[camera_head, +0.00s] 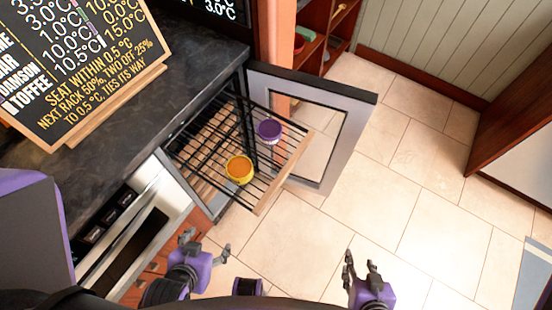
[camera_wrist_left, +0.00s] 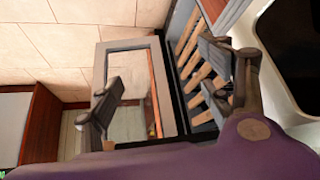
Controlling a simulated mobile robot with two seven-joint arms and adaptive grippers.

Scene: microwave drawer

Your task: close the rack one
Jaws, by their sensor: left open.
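A black wire rack (camera_head: 212,150) with a wooden front bar (camera_head: 285,172) is pulled out of a cabinet under the counter. A yellow cup or jar with orange contents (camera_head: 239,168) and a purple one (camera_head: 269,130) stand on or in line with it. The cabinet's glass-paned door (camera_head: 335,150) stands open behind the rack. My left gripper (camera_head: 207,246) is open and empty, below the rack in the head view. In the left wrist view, wooden-fronted racks (camera_wrist_left: 197,72) show beyond the fingers. My right gripper (camera_head: 362,268) is farther right, apart from the rack; its jaw opening is unclear.
A dark counter (camera_head: 115,125) carries a chalkboard menu (camera_head: 80,70) with temperatures and pricing text. A steel-fronted oven (camera_head: 125,240) is beside the cabinet at lower left. A wooden shelf unit (camera_head: 318,40) stands at the back.

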